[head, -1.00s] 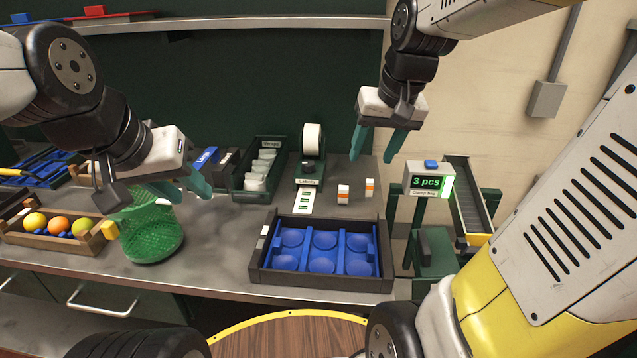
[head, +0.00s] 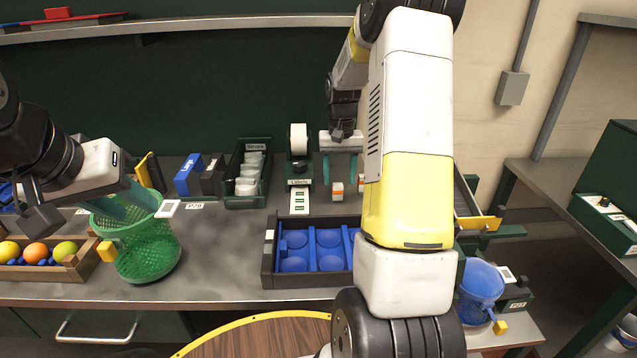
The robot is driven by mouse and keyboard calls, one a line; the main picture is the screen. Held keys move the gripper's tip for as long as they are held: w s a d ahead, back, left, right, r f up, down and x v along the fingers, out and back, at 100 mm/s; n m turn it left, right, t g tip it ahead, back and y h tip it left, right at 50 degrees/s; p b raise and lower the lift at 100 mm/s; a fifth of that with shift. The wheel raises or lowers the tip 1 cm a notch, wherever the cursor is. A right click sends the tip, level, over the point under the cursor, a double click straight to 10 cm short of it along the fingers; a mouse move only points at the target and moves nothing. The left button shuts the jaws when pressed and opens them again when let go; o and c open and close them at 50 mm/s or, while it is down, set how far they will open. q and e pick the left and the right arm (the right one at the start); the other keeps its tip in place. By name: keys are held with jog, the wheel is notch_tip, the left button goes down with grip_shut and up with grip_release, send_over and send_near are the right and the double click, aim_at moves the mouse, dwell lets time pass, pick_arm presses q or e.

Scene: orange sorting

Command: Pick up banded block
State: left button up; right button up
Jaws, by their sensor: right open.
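Two small white blocks with orange bands stand on the bench. The left block (head: 337,190) is upright below my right gripper (head: 340,178). The right block (head: 361,184) is partly hidden behind my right arm. My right gripper is open and points down, with its two teal fingers on either side of the left block's position as seen from here. I cannot tell how far above the block the tips are. My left gripper (head: 130,206) is at the green mesh basket (head: 147,255), its fingers overlapping the rim. Whether it grips the basket is unclear.
A label roll stand (head: 299,170) is just left of the blocks. A dark tray with blue cups (head: 268,262) lies in front, partly hidden by my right arm. A bin of white packets (head: 240,202) and a fruit crate (head: 85,262) are left. A blue basket (head: 481,287) is right.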

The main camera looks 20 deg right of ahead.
aim_at(338, 184)
notch_tip(338, 184, down, 5)
jog(key=shift+w+a+f, duration=0.1)
jog(key=shift+w, duration=0.05)
grip_shut()
